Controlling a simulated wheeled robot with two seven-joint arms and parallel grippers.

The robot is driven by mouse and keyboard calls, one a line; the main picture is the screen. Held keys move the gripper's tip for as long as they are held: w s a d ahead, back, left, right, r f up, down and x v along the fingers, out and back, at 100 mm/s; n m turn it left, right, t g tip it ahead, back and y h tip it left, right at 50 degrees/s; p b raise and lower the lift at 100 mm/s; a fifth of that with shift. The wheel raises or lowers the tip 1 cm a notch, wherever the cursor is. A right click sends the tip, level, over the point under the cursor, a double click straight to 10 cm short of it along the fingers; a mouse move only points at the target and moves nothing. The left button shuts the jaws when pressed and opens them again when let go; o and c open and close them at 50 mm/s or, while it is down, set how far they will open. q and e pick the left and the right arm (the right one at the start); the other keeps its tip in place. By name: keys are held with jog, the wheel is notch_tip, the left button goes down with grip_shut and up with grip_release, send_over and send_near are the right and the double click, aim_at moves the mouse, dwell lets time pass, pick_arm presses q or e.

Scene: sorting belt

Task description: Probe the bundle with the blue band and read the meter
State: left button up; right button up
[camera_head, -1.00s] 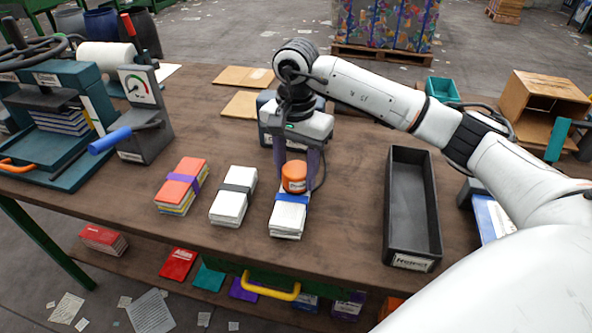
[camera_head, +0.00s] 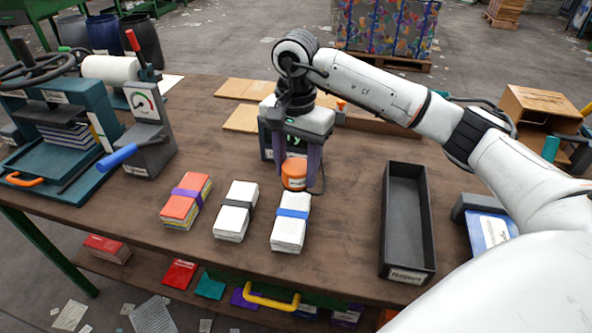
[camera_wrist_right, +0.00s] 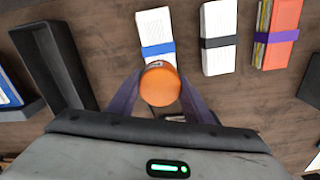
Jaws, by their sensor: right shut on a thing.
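The bundle with the blue band (camera_head: 291,222) is a stack of white paper lying on the table, and it also shows in the right wrist view (camera_wrist_right: 155,30). My right gripper (camera_head: 297,172) is shut on an orange round probe (camera_head: 294,175), which also shows in the right wrist view (camera_wrist_right: 160,84). The probe is just behind the blue-banded bundle in the head view; I cannot tell its height above the table. The meter (camera_head: 266,140), a dark box with a lit greenish display, is behind my gripper and mostly hidden. My left gripper is not in view.
A white bundle with a dark band (camera_head: 236,210) and an orange-topped bundle with a purple band (camera_head: 186,200) lie to the left. A black tray (camera_head: 407,225) labelled Reject stands to the right.

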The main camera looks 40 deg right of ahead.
jog(key=shift+r+p, duration=0.5)
jog(key=shift+r, duration=0.6)
